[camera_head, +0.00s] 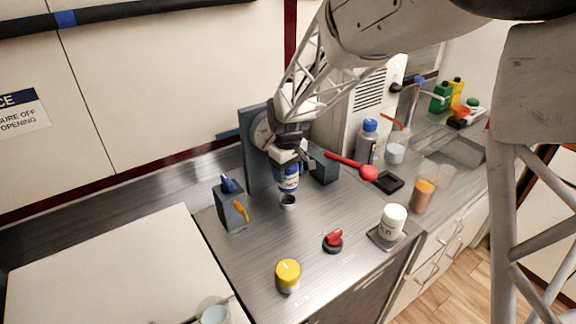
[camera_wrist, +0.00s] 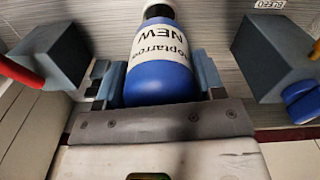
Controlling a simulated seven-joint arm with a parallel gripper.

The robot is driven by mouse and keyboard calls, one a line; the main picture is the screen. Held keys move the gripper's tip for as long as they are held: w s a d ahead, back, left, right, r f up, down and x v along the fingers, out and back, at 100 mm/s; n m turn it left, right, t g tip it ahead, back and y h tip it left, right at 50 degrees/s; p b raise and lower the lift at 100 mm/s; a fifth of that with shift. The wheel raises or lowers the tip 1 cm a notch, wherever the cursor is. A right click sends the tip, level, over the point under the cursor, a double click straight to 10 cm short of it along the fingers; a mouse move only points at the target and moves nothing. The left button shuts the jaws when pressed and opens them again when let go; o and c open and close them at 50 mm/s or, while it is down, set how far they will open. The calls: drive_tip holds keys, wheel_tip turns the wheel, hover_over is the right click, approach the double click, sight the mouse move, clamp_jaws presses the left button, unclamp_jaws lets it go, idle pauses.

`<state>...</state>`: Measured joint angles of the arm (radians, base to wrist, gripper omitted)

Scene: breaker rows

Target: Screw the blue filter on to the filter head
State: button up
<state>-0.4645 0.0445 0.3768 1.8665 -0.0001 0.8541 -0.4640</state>
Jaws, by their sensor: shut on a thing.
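The blue filter (camera_head: 289,180) has a white label band with dark lettering, which reads "NEW" in the wrist view (camera_wrist: 160,82). My gripper (camera_head: 291,158) is shut on it, with a finger on each side of its blue body in the wrist view (camera_wrist: 160,90). In the head view the filter hangs about upright in front of a dark upright panel (camera_head: 250,150).
A grey block (camera_head: 232,208) with blue and orange levers stands left, and another block (camera_head: 324,168) with a red handle (camera_head: 352,165) stands right. A yellow-topped jar (camera_head: 288,275), red knob (camera_head: 333,241) and white canister (camera_head: 393,221) stand in front. Bottles stand farther right.

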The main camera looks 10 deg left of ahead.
sight(288, 184)
drive_tip(key=shift+f, duration=1.4)
drive_tip(key=shift+f, duration=1.3)
idle(1.5)
drive_tip(key=o, duration=1.2)
drive_tip(key=shift+r, duration=0.1)
drive_tip(key=shift+r, duration=3.8)
drive_tip(key=shift+c, duration=0.3)
